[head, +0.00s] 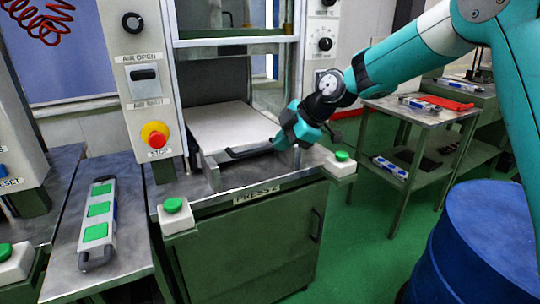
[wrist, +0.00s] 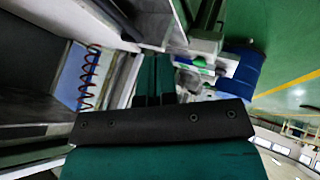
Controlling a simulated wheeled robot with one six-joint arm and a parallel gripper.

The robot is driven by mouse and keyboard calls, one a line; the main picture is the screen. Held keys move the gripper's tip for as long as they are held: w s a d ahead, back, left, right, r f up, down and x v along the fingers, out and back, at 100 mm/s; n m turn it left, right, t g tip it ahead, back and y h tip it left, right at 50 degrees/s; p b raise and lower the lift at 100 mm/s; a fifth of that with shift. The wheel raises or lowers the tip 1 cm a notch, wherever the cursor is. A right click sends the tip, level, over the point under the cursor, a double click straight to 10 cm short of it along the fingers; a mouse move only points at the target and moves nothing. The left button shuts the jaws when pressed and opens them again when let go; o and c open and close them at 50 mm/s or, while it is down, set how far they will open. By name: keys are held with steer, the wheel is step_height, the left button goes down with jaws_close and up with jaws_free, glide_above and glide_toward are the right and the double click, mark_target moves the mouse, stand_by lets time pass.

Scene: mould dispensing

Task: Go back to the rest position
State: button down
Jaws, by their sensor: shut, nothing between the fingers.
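My gripper (head: 280,143) is shut and empty at the front right of the press opening. It is close to the dark handle (head: 248,153) of a pale flat mould (head: 232,125); I cannot tell whether they touch. The mould lies inside the press (head: 262,198), which is labelled PRESS 2. In the wrist view my gripper (wrist: 154,62) shows as two teal fingers side by side, with a dark bar across their base.
Two green buttons (head: 173,205) (head: 342,156) flank the press front. A grey tray with green pads (head: 99,215) lies on the left bench. A side table (head: 420,112) and a blue drum (head: 485,240) stand right. Green floor is clear between press and side table.

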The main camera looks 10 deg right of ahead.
steer(key=s+a+r+m+g+h+p, duration=0.15)
steer(key=s+r+m+p, duration=0.35)
steer(key=s+r, duration=0.65)
steer(key=s+d+r+m+g+h+p, duration=0.1)
steer(key=s+m+p, duration=0.5)
steer(key=s, duration=1.8)
steer(key=shift+d+r+m+g, duration=0.45)
steer(key=shift+d+m+g, duration=0.1)
steer(key=shift+m+g, duration=0.4)
